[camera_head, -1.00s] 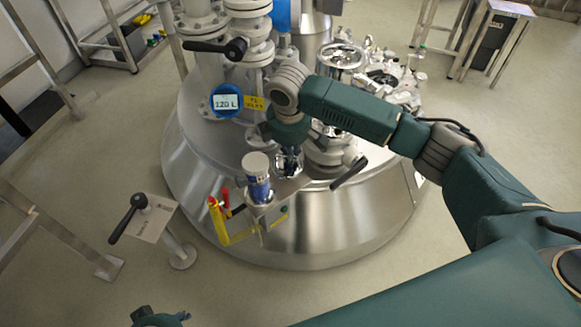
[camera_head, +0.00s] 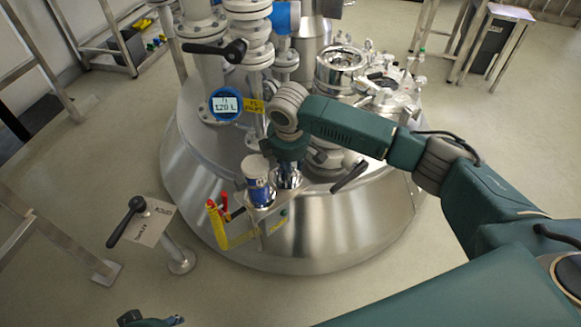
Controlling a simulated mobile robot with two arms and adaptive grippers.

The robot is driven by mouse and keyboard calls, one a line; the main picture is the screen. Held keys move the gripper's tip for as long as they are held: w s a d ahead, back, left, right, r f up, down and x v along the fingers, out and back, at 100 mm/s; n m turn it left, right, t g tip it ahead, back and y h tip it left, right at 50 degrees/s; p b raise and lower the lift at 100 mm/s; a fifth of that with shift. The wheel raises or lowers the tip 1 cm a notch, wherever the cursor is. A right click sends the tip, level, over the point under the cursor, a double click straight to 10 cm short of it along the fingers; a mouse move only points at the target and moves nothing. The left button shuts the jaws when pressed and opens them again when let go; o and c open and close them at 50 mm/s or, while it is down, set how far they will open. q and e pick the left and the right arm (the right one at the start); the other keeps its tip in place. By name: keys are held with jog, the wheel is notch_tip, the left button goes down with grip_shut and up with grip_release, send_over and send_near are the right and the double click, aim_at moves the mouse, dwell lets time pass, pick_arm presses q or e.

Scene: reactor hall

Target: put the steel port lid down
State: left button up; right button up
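A shiny steel piece (camera_head: 288,179), which looks like the port lid, is just below my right gripper (camera_head: 287,166). It is over the small bracket shelf (camera_head: 268,208) on the front of the vessel, right of a blue and white canister (camera_head: 258,183). The gripper's fingers are mostly hidden by its own wrist, so I cannot tell whether they are shut on the piece, or whether it touches the shelf. My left gripper (camera_head: 150,320) shows only partly at the bottom edge, away from the vessel, and its fingers are not clear.
Red and yellow handled tools (camera_head: 222,220) hang at the shelf's left. A black lever (camera_head: 350,177) sticks out at its right. Pipes, a blue gauge (camera_head: 225,104) and flanged ports (camera_head: 341,62) crowd the vessel top. A post with a sign and lever (camera_head: 150,218) stands front left.

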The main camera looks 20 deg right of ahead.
jog(key=shift+r, duration=0.1)
pick_arm(q)
notch_tip(320, 180, down, 10)
jog(key=p, duration=0.3)
jog(key=shift+s+f+g, duration=0.15)
jog(key=shift+s+g, duration=0.05)
jog(key=shift+g, duration=0.1)
pick_arm(e)
notch_tip(320, 180, up, 12)
jog(key=s, duration=0.2)
jog(key=shift+a, duration=0.45)
pick_arm(q)
jog(key=shift+s+d, duration=0.1)
pick_arm(e)
jog(key=shift+s, duration=0.15)
